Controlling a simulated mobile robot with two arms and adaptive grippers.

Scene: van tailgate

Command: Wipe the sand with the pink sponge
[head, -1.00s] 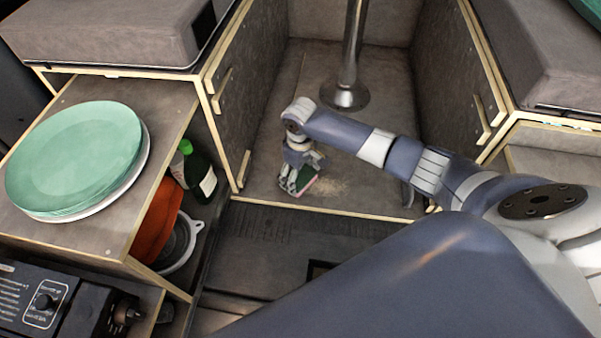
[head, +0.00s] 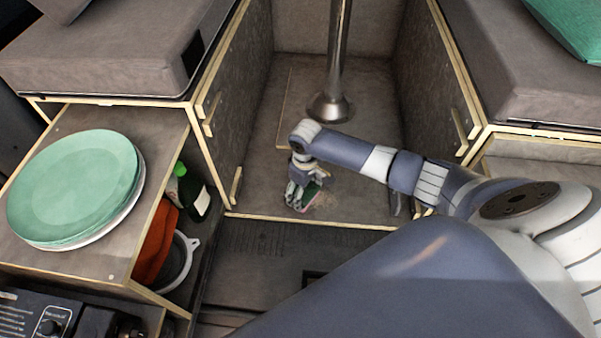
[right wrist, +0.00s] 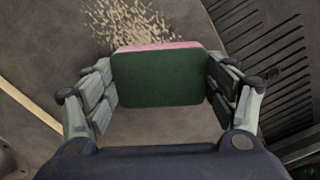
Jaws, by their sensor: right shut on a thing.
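The sponge (right wrist: 158,79) is held between the fingers of my right gripper (right wrist: 160,90); in the right wrist view its dark green face is toward the camera and a pink edge shows along the top. In the head view my right gripper (head: 303,196) is low at the floor of the van, near the front edge of the raised floor, with the sponge (head: 312,194) small in it. The sand (right wrist: 128,24) is a scatter of pale grains just beyond the sponge; in the head view it is a faint patch (head: 327,201) right beside the gripper. My left gripper is out of view.
A metal table post (head: 334,80) stands behind the gripper. Wooden bench sides flank the floor. At left, green plates (head: 72,188) sit on a shelf, with a green bottle (head: 193,192) and an orange item (head: 158,240) below. Bare floor lies between post and gripper.

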